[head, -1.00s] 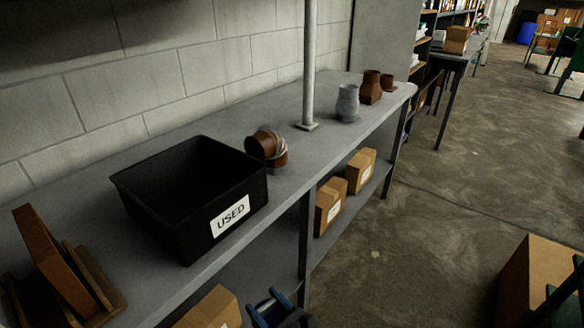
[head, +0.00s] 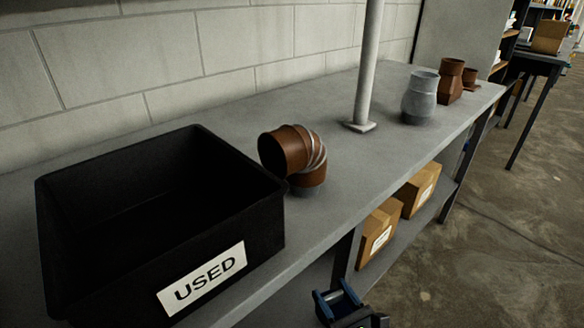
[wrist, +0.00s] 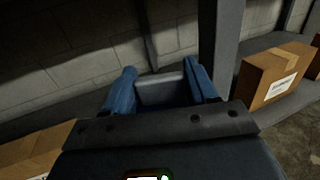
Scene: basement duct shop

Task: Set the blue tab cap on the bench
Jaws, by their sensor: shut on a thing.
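My gripper (head: 338,294) is at the bottom of the head view, low in front of the bench's (head: 365,170) front edge. In the wrist view my gripper's two blue fingers (wrist: 161,88) are shut on a grey, cap-like piece (wrist: 160,91). I take this piece for the blue tab cap; no blue tab can be told apart from the blue fingers. The piece is hardly visible in the head view. The bench top is grey, with bare room between the brown elbow and the post.
A black bin (head: 105,280) marked USED stands at the bench's left. A brown elbow (head: 295,155) is beside it. A post (head: 367,70) rises behind. A grey fitting (head: 420,98) and brown fittings (head: 452,82) stand farther right. Cardboard boxes (head: 378,235) sit on the lower shelf.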

